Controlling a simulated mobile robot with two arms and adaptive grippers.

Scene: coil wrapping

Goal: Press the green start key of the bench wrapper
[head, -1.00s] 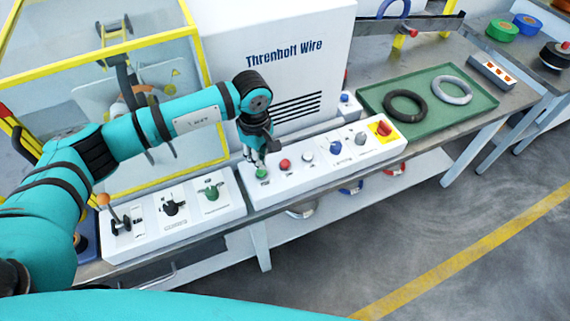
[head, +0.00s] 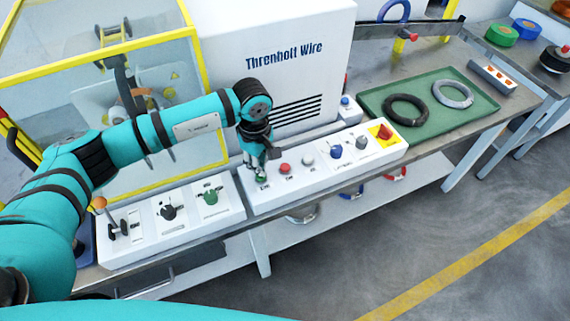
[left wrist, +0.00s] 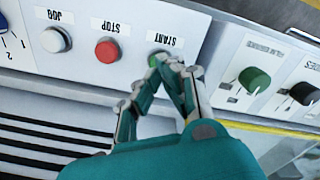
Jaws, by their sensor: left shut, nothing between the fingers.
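The green start key (left wrist: 154,60) sits on the white control panel (left wrist: 225,38) under the label START. My left gripper (left wrist: 180,68) is shut and empty, its fingertips right at the key and covering part of it. I cannot tell for sure whether they touch or push it in. In the head view my left gripper (head: 258,174) points down over the left end of the panel and hides most of the green key. My right gripper is not in view.
Beside the green key are a red STOP key (left wrist: 107,50) and a white JOG key (left wrist: 55,40). A second panel with a green knob (head: 210,197) lies to the left. A green tray (head: 480,108) with a black and a grey coil lies to the right.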

